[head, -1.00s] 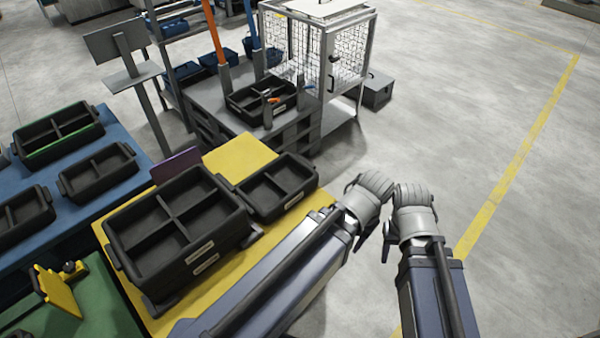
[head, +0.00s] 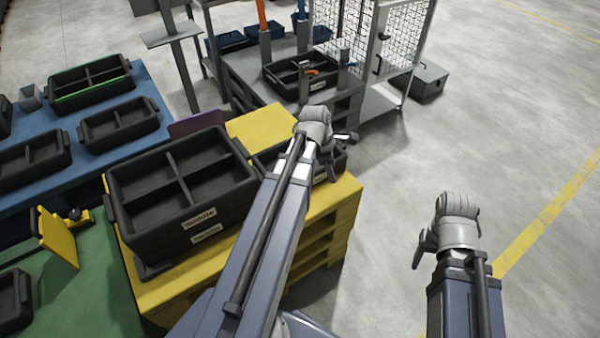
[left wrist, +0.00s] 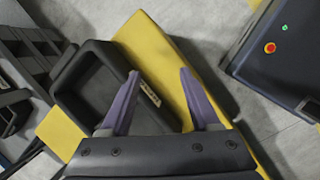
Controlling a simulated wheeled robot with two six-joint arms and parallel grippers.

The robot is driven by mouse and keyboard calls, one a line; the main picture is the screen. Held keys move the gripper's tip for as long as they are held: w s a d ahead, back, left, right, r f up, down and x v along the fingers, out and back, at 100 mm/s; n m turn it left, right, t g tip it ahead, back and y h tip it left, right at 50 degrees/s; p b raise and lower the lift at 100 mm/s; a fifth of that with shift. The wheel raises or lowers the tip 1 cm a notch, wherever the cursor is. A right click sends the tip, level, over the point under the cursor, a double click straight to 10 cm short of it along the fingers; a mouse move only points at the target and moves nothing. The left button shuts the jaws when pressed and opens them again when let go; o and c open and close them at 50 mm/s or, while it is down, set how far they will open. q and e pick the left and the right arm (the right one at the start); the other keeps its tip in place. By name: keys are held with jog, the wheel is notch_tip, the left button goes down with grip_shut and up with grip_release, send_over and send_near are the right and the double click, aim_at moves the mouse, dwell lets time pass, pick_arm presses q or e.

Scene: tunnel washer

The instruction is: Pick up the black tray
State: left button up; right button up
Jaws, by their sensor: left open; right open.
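Several black trays are in view, and I cannot tell which one the task means. A smaller black tray (head: 264,163) sits on the yellow pallet, partly hidden by my left arm. It appears to be the tray in the left wrist view (left wrist: 84,72), with a pale label on its wall. A larger stacked four-compartment black tray (head: 150,215) stands to its left. My left gripper (head: 338,154) is open over the small tray's right part. In the left wrist view its purple fingers (left wrist: 158,85) are apart, near the labelled wall. My right gripper (head: 422,248) is open and empty over the floor.
A yellow pallet (head: 335,205) bears the trays. A blue table (head: 70,172) with several black trays is at left, and a green surface (head: 95,275) is in front. Behind are a grey pallet with a tool tray (head: 285,75) and a wire cage (head: 405,40). The floor at right is clear.

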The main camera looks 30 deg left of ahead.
aim_at(317, 169)
pick_arm(q)
jog(key=a+n, duration=0.2)
jog(key=a+f+n+t+b, duration=0.1)
jog(key=a+n, duration=0.1)
jog(key=a, duration=0.1)
jog(key=w+a+f+n+b, duration=0.1)
jog(key=a+n, duration=0.2)
jog(key=shift+f, duration=0.2)
jog(key=b+x, duration=0.2)
jog(key=shift+w+f, duration=0.1)
jog(key=shift+f, duration=0.15)
pick_arm(e)
notch_tip(317, 169, down, 6)
jog(key=shift+r, duration=0.25)
pick_arm(q)
jog(key=shift+w+f+b, duration=0.1)
jog(key=shift+b, duration=0.2)
pick_arm(e)
jog(key=shift+f, duration=0.15)
pick_arm(q)
jog(key=b+x, duration=0.4)
jog(key=x, duration=0.1)
jog(key=shift+w+a+b, duration=0.15)
jog(key=shift+w+b, duration=0.1)
jog(key=shift+b, duration=0.05)
pick_arm(e)
notch_tip(317, 169, down, 4)
jog(key=shift+f, duration=0.15)
pick_arm(q)
jog(key=shift+c, duration=0.2)
